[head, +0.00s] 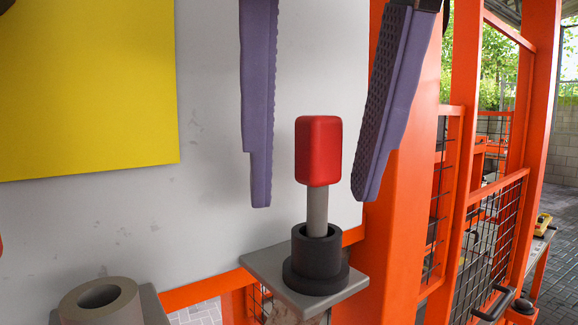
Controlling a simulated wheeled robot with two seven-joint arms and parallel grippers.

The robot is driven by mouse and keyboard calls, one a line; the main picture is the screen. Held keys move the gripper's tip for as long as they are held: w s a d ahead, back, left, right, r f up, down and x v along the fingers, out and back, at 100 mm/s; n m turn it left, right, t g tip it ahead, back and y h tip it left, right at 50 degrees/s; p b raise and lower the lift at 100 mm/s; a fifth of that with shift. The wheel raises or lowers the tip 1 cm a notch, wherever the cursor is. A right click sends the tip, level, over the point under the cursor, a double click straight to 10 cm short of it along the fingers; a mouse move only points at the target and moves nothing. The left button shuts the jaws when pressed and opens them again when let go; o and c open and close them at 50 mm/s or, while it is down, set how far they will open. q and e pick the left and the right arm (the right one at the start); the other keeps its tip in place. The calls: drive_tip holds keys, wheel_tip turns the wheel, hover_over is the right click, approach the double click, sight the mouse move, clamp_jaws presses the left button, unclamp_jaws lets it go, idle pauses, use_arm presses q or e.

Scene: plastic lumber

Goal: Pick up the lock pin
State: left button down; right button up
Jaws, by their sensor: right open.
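The lock pin (318,152) has a red block handle and a grey shaft. It stands upright in a black round socket (316,262) on a grey plate (350,284); the lower end of its shaft is hidden inside the socket. My right gripper (312,200) comes in from the top with two purple ridged fingers. It is open, with one finger to the left and one to the right of the red handle in the picture. Gaps show between the handle and both fingers. My left gripper is not in view.
A grey hollow cylinder (101,303) stands at the lower left. A pale panel (120,225) with a yellow sheet (85,85) is behind the pin. An orange post (405,215) and a mesh gate (500,250) rise on the right.

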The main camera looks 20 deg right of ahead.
drive_tip(key=shift+s+f, duration=0.1)
drive_tip(key=shift+s, duration=0.05)
clamp_jaws()
idle(0.4)
